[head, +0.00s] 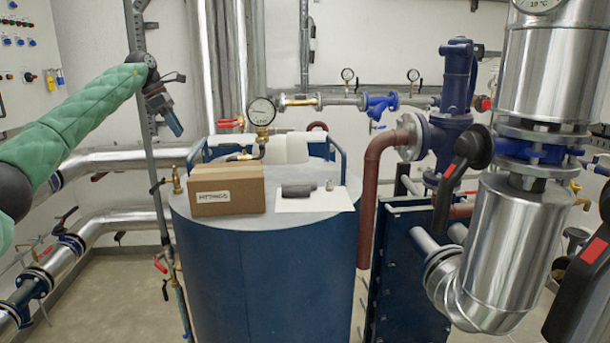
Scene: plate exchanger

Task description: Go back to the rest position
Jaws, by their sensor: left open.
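My left arm, in a green sleeve, reaches in from the left of the head view. My left gripper (172,118) hangs at its end in front of the grey upright post, pointing down and to the right. It is open, with nothing seen in it. It is up and to the left of the blue tank (270,265), apart from the things on the tank top. My right gripper is not in view.
On the tank top stand a cardboard box (227,190) with writing, and a white sheet (318,203) bearing a dark grey cylinder (298,190) and a small metal part (329,185). A pressure gauge (261,111) rises behind. Silver pipes (510,250) and black valve levers crowd the right.

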